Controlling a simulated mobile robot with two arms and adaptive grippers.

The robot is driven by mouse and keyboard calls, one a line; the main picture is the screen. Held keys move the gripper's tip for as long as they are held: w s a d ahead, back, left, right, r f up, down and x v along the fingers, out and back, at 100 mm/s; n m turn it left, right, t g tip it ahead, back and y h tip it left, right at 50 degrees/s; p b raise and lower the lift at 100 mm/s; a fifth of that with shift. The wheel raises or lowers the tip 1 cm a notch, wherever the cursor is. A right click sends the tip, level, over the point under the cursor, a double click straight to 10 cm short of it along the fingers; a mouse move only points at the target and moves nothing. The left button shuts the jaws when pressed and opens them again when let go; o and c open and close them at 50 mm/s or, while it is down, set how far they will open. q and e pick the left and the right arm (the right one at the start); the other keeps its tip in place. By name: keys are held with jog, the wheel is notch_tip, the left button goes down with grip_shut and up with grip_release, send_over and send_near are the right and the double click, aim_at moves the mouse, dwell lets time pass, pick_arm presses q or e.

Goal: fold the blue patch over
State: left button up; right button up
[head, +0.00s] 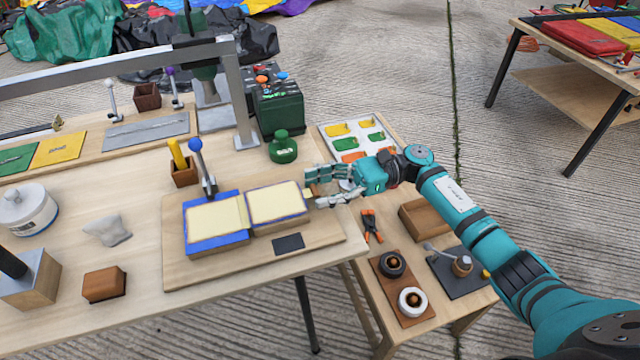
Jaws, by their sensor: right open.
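The blue patch (217,244) lies flat over the left of two wooden blocks on a board (185,275). A cream layer covers most of it, leaving blue along its near and far edges. The right block carries a cream panel (275,204) with a thin blue border. My right gripper (312,188) comes in from the right with its fingers apart, beside the right edge of that panel. A small yellowish tab shows by its fingertips; I cannot tell whether they touch it. My left gripper is out of view.
A blue-knobbed lever (196,146) stands behind the blocks, and a green jar (283,148) stands behind right. A dark small plate (289,243) lies in front. A grey metal frame (240,95) rises at the back. A side table with pliers (371,226) stands at right.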

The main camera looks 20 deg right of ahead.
jog(key=shift+a, duration=0.25)
grip_shut()
dwell(0.3)
